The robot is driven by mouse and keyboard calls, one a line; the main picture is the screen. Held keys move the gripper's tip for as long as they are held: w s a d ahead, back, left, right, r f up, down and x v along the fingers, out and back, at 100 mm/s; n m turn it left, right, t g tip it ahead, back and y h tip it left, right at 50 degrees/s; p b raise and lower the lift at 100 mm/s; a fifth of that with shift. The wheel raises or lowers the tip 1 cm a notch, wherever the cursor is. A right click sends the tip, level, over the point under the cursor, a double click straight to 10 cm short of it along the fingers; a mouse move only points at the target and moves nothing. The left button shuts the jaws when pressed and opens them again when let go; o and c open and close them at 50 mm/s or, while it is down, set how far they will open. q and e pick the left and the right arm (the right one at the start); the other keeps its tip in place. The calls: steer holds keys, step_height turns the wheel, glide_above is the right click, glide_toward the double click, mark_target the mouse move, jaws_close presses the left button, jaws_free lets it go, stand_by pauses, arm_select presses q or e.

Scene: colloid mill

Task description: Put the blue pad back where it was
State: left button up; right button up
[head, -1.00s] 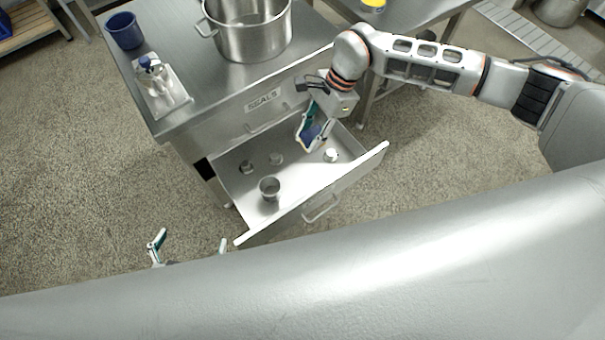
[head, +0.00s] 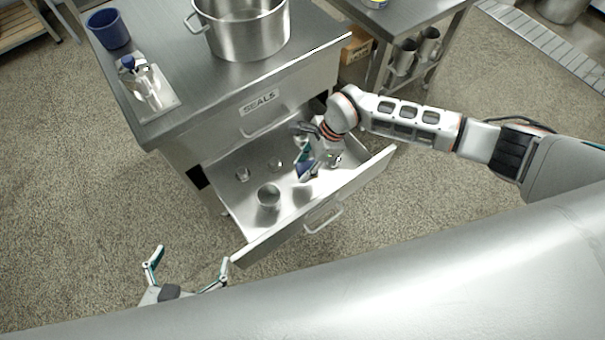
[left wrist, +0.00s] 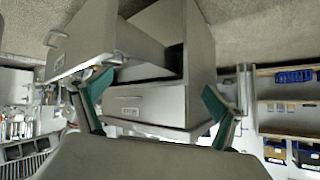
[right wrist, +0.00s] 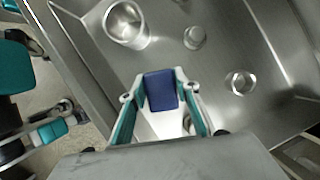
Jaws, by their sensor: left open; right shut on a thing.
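The blue pad (right wrist: 160,90) is between the fingers of my right gripper (right wrist: 162,97), which is shut on it. In the head view the pad (head: 305,170) is held inside the open drawer (head: 235,205), towards its right side. I cannot tell whether it touches the drawer floor. My left gripper (head: 186,275) is open and empty, in front of the drawer's left front corner and apart from it. The cabinet with the open drawer also shows in the left wrist view (left wrist: 160,105).
A metal cup (head: 268,197) stands in the drawer, with small metal parts (head: 243,174) behind it. The cabinet top bears a large pot (head: 245,30), a blue container (head: 108,28) and a tray with a bottle (head: 145,85). A second table (head: 415,15) stands at the right.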

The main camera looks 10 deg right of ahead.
steer(key=shift+f, duration=0.45)
step_height(320, 180, down, 5)
steer(key=shift+s+f+b, duration=0.15)
steer(key=shift+f+b, duration=0.05)
steer(key=shift+b, duration=0.75)
steer(key=shift+f, duration=0.15)
steer(key=shift+w+r, duration=0.2)
steer(key=shift+f, duration=0.15)
steer(key=o, duration=1.2)
arm_select(q)
steer(key=shift+w+d, duration=0.15)
steer(key=shift+d, duration=0.2)
